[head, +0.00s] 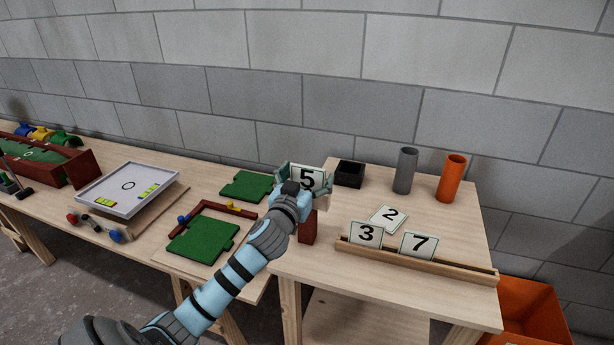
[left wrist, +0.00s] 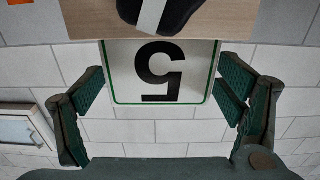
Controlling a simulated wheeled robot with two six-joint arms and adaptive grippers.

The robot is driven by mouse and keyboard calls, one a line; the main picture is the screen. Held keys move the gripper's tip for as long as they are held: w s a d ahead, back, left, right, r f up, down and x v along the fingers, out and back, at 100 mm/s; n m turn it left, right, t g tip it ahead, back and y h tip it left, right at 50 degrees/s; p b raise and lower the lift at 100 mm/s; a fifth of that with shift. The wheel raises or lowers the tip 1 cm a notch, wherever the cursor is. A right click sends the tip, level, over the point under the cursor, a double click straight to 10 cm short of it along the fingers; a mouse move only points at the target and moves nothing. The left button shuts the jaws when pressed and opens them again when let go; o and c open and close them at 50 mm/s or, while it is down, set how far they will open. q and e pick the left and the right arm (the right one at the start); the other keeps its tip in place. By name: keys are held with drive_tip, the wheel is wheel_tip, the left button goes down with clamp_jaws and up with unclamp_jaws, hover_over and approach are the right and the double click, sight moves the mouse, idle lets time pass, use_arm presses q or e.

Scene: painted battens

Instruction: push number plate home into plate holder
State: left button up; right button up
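The number plate with a 5 (head: 308,179) stands upright at the left end of the right-hand table, above a dark red block (head: 308,228) and a pale piece (head: 322,202). In the left wrist view this plate (left wrist: 160,72) appears upside down. My left gripper (head: 303,180) is open, with a green-padded finger on either side of the plate. No firm grip on it shows. A wooden rail (head: 420,262) holds upright plates 3 (head: 366,234) and 7 (head: 419,245). Which piece is the plate holder is not clear. My right gripper is out of view.
Plate 2 (head: 389,218) lies flat behind the rail. A black box (head: 349,174), a grey cylinder (head: 405,171) and an orange cylinder (head: 452,178) stand at the back. Green panels (head: 202,241) and a white tray (head: 128,190) are on the left table.

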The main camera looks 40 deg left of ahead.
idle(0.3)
use_arm(q)
drive_tip(key=v, duration=1.2)
